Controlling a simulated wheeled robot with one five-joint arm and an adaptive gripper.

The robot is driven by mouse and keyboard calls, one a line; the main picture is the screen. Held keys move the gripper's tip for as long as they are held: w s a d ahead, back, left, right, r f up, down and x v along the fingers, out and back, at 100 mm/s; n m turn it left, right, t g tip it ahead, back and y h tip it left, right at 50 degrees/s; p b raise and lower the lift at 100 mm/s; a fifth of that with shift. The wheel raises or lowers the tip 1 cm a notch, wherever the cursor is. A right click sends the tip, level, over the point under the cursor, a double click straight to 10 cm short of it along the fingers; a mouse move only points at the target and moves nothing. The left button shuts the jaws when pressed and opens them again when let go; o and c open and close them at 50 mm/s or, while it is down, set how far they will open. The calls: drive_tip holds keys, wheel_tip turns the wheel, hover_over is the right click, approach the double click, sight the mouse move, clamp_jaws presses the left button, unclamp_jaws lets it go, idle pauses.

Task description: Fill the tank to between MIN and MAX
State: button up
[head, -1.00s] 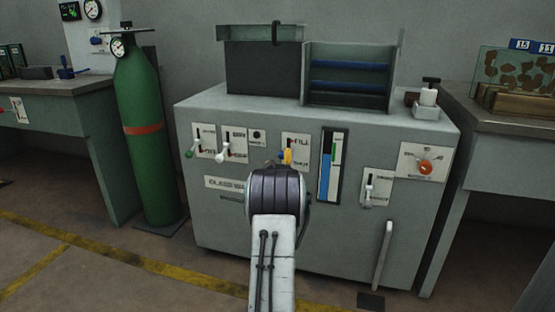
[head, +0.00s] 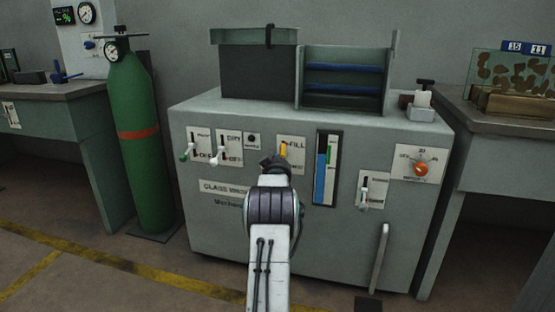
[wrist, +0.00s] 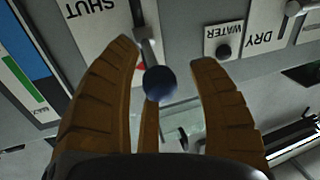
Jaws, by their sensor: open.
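The FILL lever shows in the wrist view with a dark blue ball knob (wrist: 159,84) on a grey stem, near the SHUT label (wrist: 93,20). My gripper (wrist: 165,95) is open, its tan fingers on either side of the knob, with no clear contact. In the head view my gripper (head: 282,152) is mostly hidden behind my arm, in front of the FILL plate (head: 297,146). The tank gauge (head: 320,182) on the glass washer (head: 220,240) has a blue column whose top stands beside a green band. The gauge also shows in the wrist view (wrist: 28,52).
A DRY lever (head: 217,152) and a green-knobbed lever (head: 187,150) are left of FILL. Another lever (head: 365,190) and an orange dial (head: 421,169) are to the right. A long handle (head: 381,258) projects low on the front. A green cylinder (head: 142,170) stands left.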

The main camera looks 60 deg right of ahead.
clamp_jaws()
idle(0.6)
